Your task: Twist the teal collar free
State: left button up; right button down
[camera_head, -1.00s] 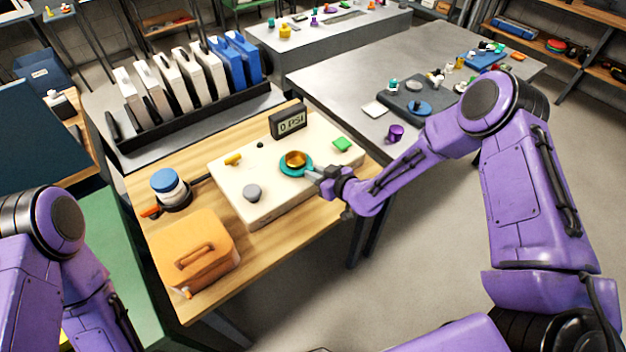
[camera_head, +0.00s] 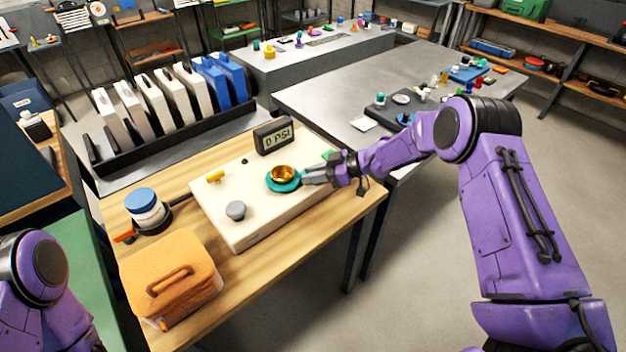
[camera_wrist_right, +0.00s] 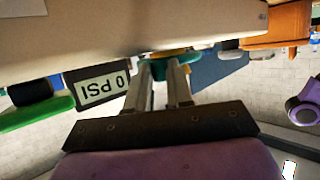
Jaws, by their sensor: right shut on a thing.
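The teal collar (camera_head: 284,185) is a ring around the brass cup-shaped fitting (camera_head: 283,173) on top of the cream box (camera_head: 240,222). My right gripper (camera_head: 304,179) reaches in from the right and is shut on the collar's right edge. In the right wrist view the two fingers meet the teal collar (camera_wrist_right: 168,69), with the cream box (camera_wrist_right: 60,30) above in that picture. The gauge (camera_head: 274,137) reads 0 PSI. My left gripper is out of view; only part of that arm shows at lower left.
A grey knob (camera_head: 236,210), a yellow lever (camera_head: 215,176) and a green part (camera_head: 328,155) are on the box. An orange case (camera_head: 170,282) and a blue-lidded jar (camera_head: 146,207) stand on the wooden table (camera_head: 262,280). The floor at right is open.

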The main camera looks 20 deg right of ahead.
jog(key=shift+w+r, duration=0.1)
dwell(0.4)
jog(key=c, duration=1)
grip_release()
jog(key=shift+a, duration=0.15)
jog(key=b+v, duration=0.2)
jog(key=v, duration=0.8)
jog(key=shift+d, duration=0.3)
jog(key=shift+c, duration=0.4)
